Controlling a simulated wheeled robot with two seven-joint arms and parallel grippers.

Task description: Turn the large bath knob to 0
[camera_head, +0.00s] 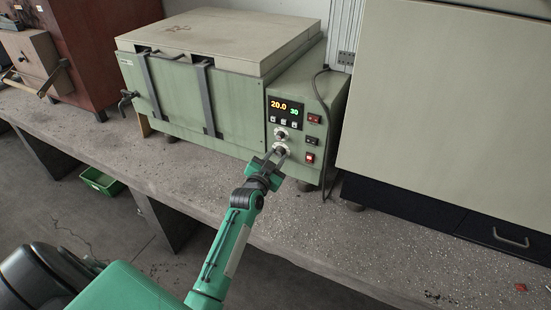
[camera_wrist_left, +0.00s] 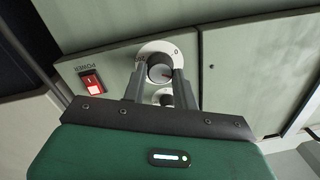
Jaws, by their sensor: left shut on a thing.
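The green bath (camera_head: 190,95) stands on the concrete bench with a control panel on its right front. Its large knob (camera_wrist_left: 159,68) is grey-black on a white dial; "0" shows at the dial's upper right and a larger number at its left. A small reddish mark shows on the knob's right part. My left gripper (camera_head: 278,155) reaches the lower knob; in the wrist view its fingers (camera_wrist_left: 160,74) are shut on the large knob, one on each side. The smaller knob (camera_head: 281,133) sits above it in the head view. My right gripper is not in view.
The panel display (camera_head: 286,108) reads 20.0 and 30. A red power switch (camera_wrist_left: 91,84) sits beside the large knob. A cable (camera_head: 327,130) hangs at the panel's right. A large pale cabinet (camera_head: 450,100) stands right; the front bench is mostly clear.

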